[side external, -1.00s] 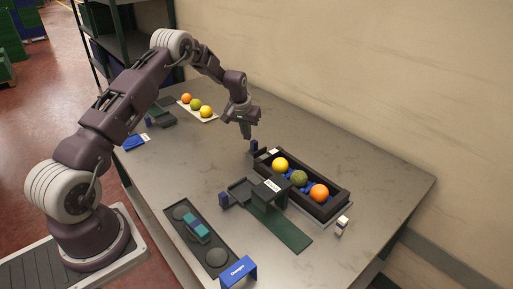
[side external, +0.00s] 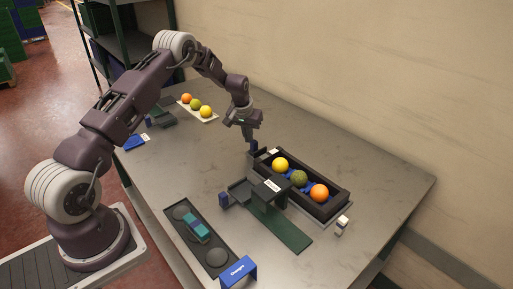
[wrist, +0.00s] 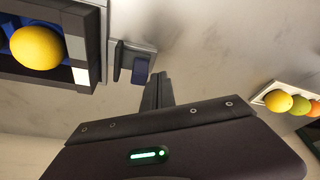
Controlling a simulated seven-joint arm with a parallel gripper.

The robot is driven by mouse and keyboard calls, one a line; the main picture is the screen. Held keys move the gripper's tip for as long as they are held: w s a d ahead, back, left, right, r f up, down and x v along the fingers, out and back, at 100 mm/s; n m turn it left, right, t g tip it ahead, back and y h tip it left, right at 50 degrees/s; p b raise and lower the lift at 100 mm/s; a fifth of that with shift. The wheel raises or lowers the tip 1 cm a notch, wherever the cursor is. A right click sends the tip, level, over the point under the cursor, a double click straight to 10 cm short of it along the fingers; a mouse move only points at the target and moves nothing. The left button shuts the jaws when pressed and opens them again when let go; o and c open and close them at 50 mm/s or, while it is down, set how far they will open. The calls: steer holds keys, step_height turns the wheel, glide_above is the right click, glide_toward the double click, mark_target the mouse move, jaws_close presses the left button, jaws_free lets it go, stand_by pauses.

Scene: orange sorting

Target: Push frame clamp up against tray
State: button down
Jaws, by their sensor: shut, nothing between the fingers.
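The black tray (side external: 336,208) holds a yellow, a green and an orange fruit in a row. The frame clamp (side external: 253,146), a small dark piece with a blue tab, stands at the tray's far-left end. The wrist view shows the clamp (wrist: 140,68) beside the tray wall (wrist: 103,40), with a narrow gap between its dark upright and the wall. My gripper (side external: 251,138) is shut and empty, pointing down just at the clamp. In the wrist view its fingertips (wrist: 158,88) are close to the blue tab; I cannot tell whether they touch it.
A dark green sliding piece (side external: 285,232) and a black block (side external: 245,190) stand in front of the tray. A dark panel (side external: 215,257) with teal blocks lies nearer. A white strip (side external: 213,118) with three fruits lies at the back left.

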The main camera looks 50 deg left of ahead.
mark_target(256, 142)
steer(key=shift+d, duration=2)
